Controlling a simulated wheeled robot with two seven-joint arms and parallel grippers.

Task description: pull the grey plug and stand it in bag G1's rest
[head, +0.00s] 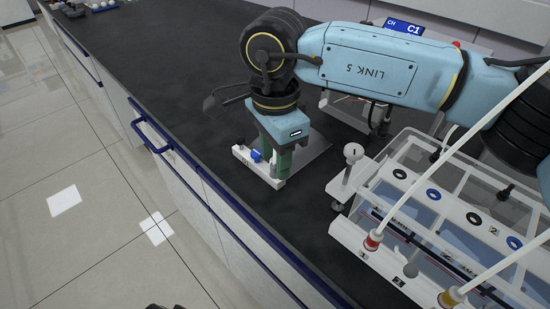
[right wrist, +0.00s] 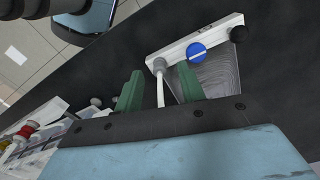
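My right gripper (head: 279,172) points down over a white bar (head: 240,153) at the front of a flat silvery-grey bag (head: 316,146). In the right wrist view the gripper (right wrist: 160,88) has its two green fingers apart. A pale grey stem with a rounded head (right wrist: 159,66) stands between them at one end of the bar, with gaps on both sides. I cannot tell whether it is the grey plug. The bar also carries a blue knob (right wrist: 197,52) and a black knob (right wrist: 238,34). No G1 label is readable. My left gripper is not in view.
A clear-walled rack (head: 455,185) with numbered ports stands at the right. Red-collared (head: 373,240) and yellow-collared (head: 451,297) lines rise at its front. A grey-headed post (head: 353,152) stands beside it. The dark bench (head: 150,62) is clear at the left, with a blue front rail (head: 150,130).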

